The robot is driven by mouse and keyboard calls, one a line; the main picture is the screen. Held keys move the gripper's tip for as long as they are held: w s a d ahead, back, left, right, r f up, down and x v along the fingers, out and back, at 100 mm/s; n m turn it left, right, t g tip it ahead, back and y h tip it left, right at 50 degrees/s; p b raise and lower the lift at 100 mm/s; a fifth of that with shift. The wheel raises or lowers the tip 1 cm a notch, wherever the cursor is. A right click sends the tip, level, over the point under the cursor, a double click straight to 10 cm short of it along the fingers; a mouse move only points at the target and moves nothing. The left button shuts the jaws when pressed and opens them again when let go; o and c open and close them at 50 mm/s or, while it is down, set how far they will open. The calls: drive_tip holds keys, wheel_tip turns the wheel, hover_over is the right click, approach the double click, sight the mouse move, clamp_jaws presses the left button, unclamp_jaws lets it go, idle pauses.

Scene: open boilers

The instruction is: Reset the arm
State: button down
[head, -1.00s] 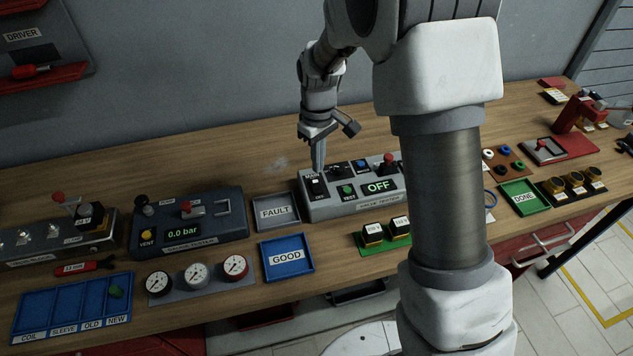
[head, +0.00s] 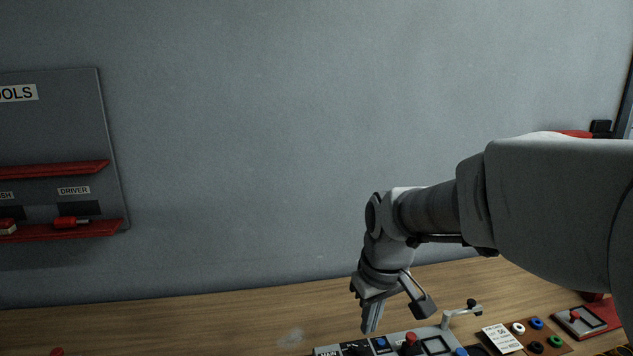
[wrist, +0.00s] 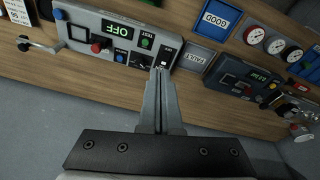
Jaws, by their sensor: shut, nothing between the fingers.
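My gripper (head: 371,325) is shut and empty. In the head view it points down above the back left part of the grey tester box (head: 430,337), near its MAIN label. The tester's display reads OFF in the wrist view. Whether the fingertips touch the box cannot be told.
The FAULT tray (wrist: 195,58) and blue GOOD tray (wrist: 215,18) lie beside the tester. Gauges (wrist: 274,44) and a dark pressure box (wrist: 238,76) stand farther along. A tool board (head: 60,150) hangs on the wall. The wall area above the bench is clear.

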drive_tip(key=s+d+r+m+t, duration=0.1)
drive_tip(key=s+d+r+m, duration=0.1)
drive_tip(key=s, duration=0.6)
drive_tip(key=s+d+r+m+t, duration=0.2)
drive_tip(key=s+d+r, duration=0.1)
drive_tip(key=s, duration=0.5)
drive_tip(key=shift+s+r+m, duration=0.15)
drive_tip(key=shift+r+m, duration=0.25)
drive_tip(key=shift+r, duration=0.15)
